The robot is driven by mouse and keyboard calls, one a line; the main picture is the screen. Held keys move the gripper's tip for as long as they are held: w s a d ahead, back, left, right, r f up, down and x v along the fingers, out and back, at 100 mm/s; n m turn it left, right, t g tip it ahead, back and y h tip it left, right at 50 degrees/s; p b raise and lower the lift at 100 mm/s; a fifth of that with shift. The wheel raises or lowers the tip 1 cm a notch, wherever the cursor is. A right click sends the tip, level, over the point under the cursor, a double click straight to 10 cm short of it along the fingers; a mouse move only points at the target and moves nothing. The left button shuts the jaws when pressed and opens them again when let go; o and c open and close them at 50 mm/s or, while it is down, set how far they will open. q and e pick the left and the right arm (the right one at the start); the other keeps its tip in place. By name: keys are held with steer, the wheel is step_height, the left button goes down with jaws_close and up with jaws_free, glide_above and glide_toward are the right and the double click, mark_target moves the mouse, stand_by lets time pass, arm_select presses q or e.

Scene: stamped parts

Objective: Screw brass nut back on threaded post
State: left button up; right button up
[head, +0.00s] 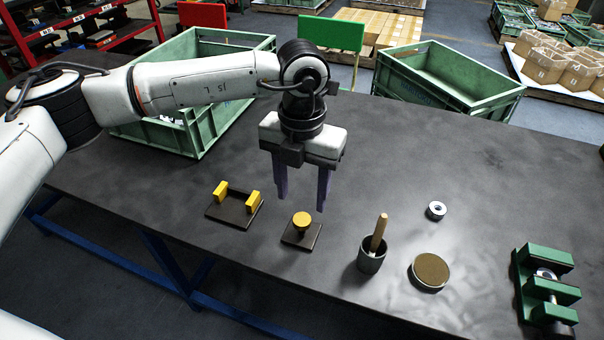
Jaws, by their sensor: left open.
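My left gripper (301,197) points down over the dark table, its two fingers apart with nothing between them. It is above and slightly behind a small dark plate (296,239) that bears a round brass-yellow piece (302,219) on a short stem. That yellow piece may be the brass nut on its post; no thread can be made out. A silvery ring (436,209) lies flat on the table to the right. My right gripper is not in view.
Left of the yellow piece is a plate with two yellow uprights (221,191). To the right are a dark cup (371,262) with a wooden handle, a round brown-topped tin (430,271) and a green vise-like fixture (548,292). Green crates (205,147) (447,80) stand behind.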

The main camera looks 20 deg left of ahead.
mark_target(302, 218)
arm_select(q)
step_height(302, 218, down, 6)
steer(key=shift+f, duration=0.1)
stand_by(0.4)
steer(key=c, duration=1.1)
steer(key=shift+f+m, duration=0.1)
steer(key=shift+m, duration=0.7)
steer(key=shift+m+b, duration=0.75)
steer(key=shift+m, duration=0.55)
